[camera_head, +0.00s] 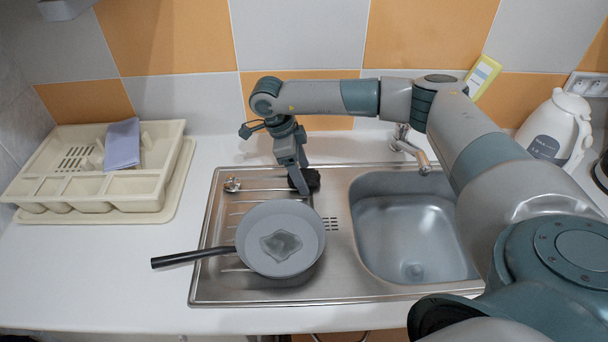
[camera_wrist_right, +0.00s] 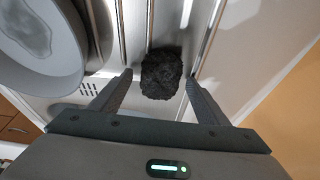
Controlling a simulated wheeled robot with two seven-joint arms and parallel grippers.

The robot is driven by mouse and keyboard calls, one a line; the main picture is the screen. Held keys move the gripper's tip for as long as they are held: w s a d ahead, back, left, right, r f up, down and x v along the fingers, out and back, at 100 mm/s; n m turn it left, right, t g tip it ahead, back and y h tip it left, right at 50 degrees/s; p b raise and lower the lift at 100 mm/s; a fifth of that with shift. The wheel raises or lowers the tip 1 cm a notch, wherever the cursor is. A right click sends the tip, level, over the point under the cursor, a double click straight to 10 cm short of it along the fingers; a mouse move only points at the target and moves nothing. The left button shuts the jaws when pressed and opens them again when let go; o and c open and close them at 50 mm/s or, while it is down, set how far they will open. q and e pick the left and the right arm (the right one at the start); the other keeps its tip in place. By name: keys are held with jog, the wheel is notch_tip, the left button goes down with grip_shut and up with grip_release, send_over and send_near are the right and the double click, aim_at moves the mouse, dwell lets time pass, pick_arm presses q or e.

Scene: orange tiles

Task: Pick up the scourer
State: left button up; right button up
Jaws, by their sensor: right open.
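The scourer is a dark, rough, rounded pad (camera_wrist_right: 161,73) that lies on the ribbed metal drainboard. In the head view the dark pad (camera_head: 312,179) shows beside my right gripper (camera_head: 300,188), at the back of the drainboard and partly hidden by the fingers. In the right wrist view my right gripper (camera_wrist_right: 160,88) is open, with one finger on each side of the pad and a gap to each. I cannot tell how far the fingertips are above the drainboard. My left gripper is not in view.
A grey pan (camera_head: 290,220) with a black handle and a dark patch inside sits on the drainboard (camera_head: 215,275), close to the gripper. The sink basin (camera_head: 415,235) and tap (camera_head: 408,145) are to the right. A cream dish rack (camera_head: 60,185) with a cloth stands left.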

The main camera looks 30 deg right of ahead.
aim_at(307, 174)
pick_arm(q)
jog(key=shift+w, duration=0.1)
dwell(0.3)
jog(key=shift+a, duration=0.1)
pick_arm(e)
jog(key=c, duration=1.1)
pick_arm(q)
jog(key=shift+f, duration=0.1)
